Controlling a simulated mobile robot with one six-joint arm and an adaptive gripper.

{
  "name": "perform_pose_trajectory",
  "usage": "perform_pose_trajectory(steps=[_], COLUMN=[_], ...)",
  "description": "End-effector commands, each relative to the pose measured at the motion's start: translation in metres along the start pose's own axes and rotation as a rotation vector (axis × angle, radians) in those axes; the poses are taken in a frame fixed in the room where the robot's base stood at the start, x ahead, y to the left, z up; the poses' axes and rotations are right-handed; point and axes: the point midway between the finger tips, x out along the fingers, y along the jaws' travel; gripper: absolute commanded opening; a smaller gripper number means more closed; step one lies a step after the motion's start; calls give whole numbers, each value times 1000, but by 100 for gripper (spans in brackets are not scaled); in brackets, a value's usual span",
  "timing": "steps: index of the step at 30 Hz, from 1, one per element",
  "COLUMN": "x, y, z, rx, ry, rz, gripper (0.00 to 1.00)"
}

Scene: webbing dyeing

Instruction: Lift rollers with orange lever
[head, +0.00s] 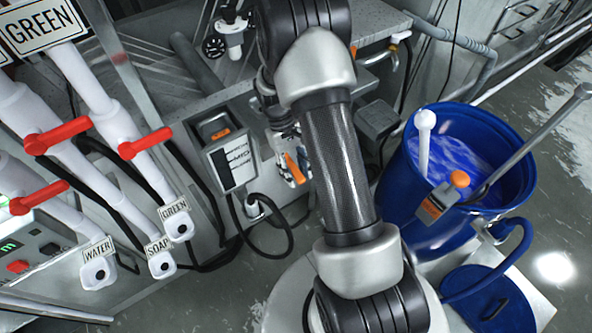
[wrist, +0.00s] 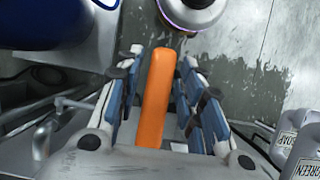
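The orange lever (wrist: 155,95) stands lengthwise between the two blue-padded fingers of my gripper (wrist: 160,100) in the wrist view. In the head view the orange lever (head: 294,167) shows small beside my gripper (head: 288,145), which my arm partly hides. The rollers cannot be made out clearly.
A grey box with an orange part (head: 230,160) is left of my gripper. A blue barrel (head: 440,225) of blue liquid stands right. Red-handled pipes (head: 145,143) and labelled nozzles (head: 160,262) are at left. A black cable (head: 275,250) loops below the box.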

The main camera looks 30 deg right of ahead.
Motion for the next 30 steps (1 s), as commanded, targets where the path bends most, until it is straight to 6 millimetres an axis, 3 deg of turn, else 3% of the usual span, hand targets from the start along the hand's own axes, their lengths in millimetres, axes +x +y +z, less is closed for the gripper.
perform_pose_trajectory(steps=[14,30], x=[-8,-108], y=[0,0], z=[0,0], rx=[0,0], ry=[2,2], rz=[1,0], gripper=[42,42])
